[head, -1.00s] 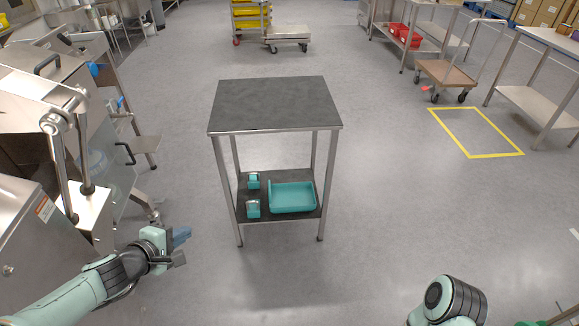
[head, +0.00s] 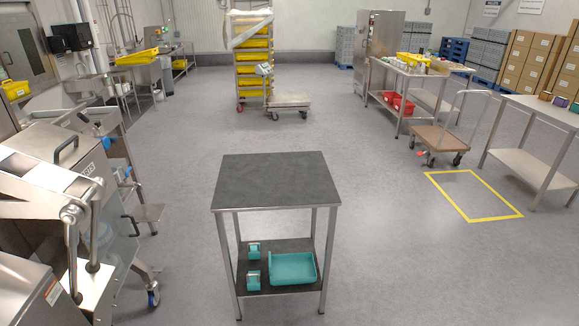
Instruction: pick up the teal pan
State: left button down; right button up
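The teal pan (head: 292,268) is a shallow open tray. It lies on the lower shelf (head: 262,288) of a small metal table in front of me, on the right part of that shelf. Two small teal items (head: 254,250) sit to the left of it on the same shelf. The dark table top (head: 276,181) is above the shelf and is bare. The pan is visible below the top's front edge, between the front legs. Neither of my grippers is in the head view.
A steel machine (head: 60,190) stands close on the left, with a caster near the floor. A wheeled cart (head: 440,140) and a yellow floor outline (head: 472,196) are at the right. A yellow crate stack (head: 252,65) stands behind. The floor around the table is clear.

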aim_at(299, 268)
jog(key=i+u, duration=0.35)
jog(key=i+l+u, duration=0.1)
jog(key=u, duration=0.3)
jog(key=i+l+u, duration=0.2)
jog(key=u, duration=0.15)
jog(key=i+l, duration=0.35)
jog(key=i, duration=0.25)
jog(key=i+l+u, duration=0.1)
jog(key=i+l, duration=0.25)
jog(key=i, duration=0.25)
